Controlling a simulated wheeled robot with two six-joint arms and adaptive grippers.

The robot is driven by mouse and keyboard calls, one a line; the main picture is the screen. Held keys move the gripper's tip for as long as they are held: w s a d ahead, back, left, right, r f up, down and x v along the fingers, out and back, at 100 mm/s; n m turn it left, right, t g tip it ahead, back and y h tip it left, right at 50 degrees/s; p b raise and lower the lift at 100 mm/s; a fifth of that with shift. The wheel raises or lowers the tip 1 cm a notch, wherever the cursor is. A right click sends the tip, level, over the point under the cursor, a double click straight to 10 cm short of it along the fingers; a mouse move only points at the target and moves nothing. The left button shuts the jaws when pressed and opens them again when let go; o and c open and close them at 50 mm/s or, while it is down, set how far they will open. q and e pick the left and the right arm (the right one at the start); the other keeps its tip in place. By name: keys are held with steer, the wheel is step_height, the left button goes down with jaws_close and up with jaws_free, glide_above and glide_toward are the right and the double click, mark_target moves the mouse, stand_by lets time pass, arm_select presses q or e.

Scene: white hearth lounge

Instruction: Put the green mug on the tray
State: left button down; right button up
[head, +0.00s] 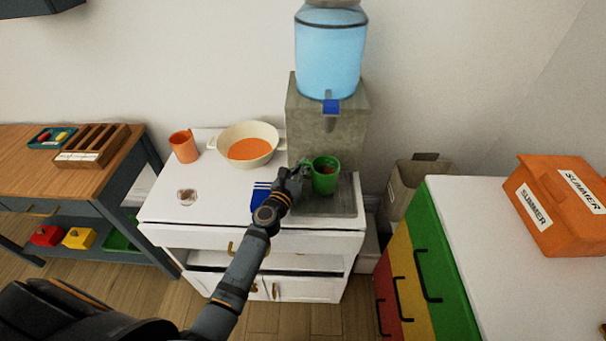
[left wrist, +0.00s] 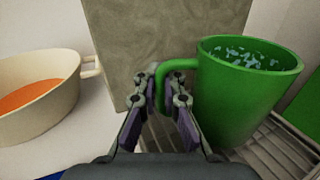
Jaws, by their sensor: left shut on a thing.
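The green mug (head: 325,177) is upright in front of the water dispenser's stone block, over a grey ribbed tray (head: 340,208). I cannot tell whether its base touches the tray. My left gripper (head: 301,173) is shut on the mug's handle, at the mug's left side. In the left wrist view the two fingers (left wrist: 160,92) close around the handle of the mug (left wrist: 245,95), and the ribbed tray (left wrist: 275,150) shows below and right of it. Pale flecks show inside the mug. My right gripper is not in view.
The dispenser (head: 330,50) has a blue tap above the mug. A cream pan (head: 272,134) with orange inside, an orange mug (head: 184,147) and a small glass item (head: 187,197) stand left on the white cabinet. A blue slotted thing (head: 260,194) lies near my arm.

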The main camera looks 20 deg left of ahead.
arm_select(q)
steer(key=shift+f, duration=0.45)
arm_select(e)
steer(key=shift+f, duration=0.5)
arm_select(q)
steer(key=c, duration=1.5)
jaws_free()
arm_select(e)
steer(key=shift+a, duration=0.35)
arm_select(q)
steer(key=shift+s, duration=0.15)
steer(key=s, duration=0.3)
steer(key=s+a+b, duration=0.1)
steer(key=s, duration=0.7)
steer(key=shift+s+a, duration=0.15)
steer(key=shift+s, duration=0.25)
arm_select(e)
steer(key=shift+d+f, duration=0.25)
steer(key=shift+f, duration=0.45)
